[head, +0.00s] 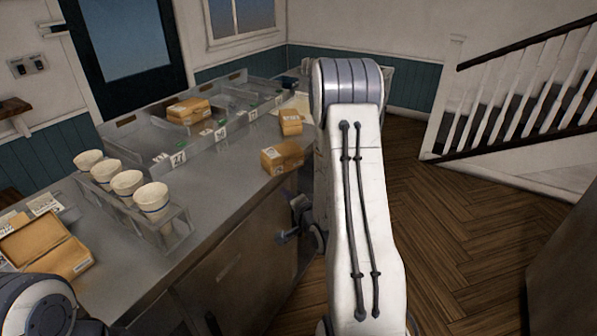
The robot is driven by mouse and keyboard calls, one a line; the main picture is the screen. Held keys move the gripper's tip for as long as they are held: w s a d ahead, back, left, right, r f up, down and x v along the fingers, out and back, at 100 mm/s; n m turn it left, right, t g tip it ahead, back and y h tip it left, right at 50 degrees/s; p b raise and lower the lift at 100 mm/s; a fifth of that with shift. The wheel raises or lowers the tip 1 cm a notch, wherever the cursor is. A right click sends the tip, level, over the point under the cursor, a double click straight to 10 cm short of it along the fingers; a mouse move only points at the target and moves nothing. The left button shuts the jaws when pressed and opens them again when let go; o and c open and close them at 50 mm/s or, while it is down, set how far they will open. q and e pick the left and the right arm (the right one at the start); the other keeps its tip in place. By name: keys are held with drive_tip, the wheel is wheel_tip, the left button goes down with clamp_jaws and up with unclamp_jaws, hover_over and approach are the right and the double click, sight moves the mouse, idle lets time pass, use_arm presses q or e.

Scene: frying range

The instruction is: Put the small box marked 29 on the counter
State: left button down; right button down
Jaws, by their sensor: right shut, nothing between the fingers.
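Several small brown cardboard boxes are in view; I cannot read a 29 on any of them. One box (283,157) sits on the grey counter (225,185) close to its right edge. A second, smaller box (290,123) is on the counter farther back, partly beside my right arm. Another box (188,110) rests in the divided clear bin at the back. My right gripper (287,237) is shut and empty, low beside the counter's edge, below and apart from the nearest box. It is partly hidden by my arm. My left gripper is not in view.
A clear rack (170,238) holds several white cups near the front. An open cardboard box (45,245) lies at the left. Number tags, one perhaps 27 (178,158), line the divided bin (140,135). The wooden floor (450,225) on the right is clear up to the stairs.

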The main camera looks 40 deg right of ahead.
drive_tip(key=s+d+m+t+h, duration=0.2)
drive_tip(key=s+d+m+h, duration=0.1)
drive_tip(key=s+d+m, duration=0.3)
drive_tip(key=b, duration=0.7)
approach(300, 160)
drive_tip(key=w+d, duration=0.2)
drive_tip(key=d, duration=0.1)
drive_tip(key=w, duration=0.1)
drive_tip(key=w+a, duration=0.1)
drive_tip(key=shift+w+a+f+h+p, duration=0.2)
drive_tip(key=shift+w+a+h+p, duration=0.1)
drive_tip(key=shift+w+h, duration=0.1)
drive_tip(key=shift+w+a+f, duration=0.1)
drive_tip(key=shift+w+a, duration=0.1)
drive_tip(key=shift+w, duration=0.45)
drive_tip(key=w+a+b, duration=0.1)
drive_tip(key=w, duration=0.1)
drive_tip(key=w+a+b, duration=0.1)
drive_tip(key=w, duration=0.2)
drive_tip(key=w+a+b, duration=0.1)
drive_tip(key=w, duration=0.1)
drive_tip(key=shift+w+a+f, duration=0.1)
drive_tip(key=shift+w+f, duration=0.05)
drive_tip(key=shift+w, duration=0.2)
drive_tip(key=shift+w+a, duration=0.1)
drive_tip(key=shift+w, duration=0.25)
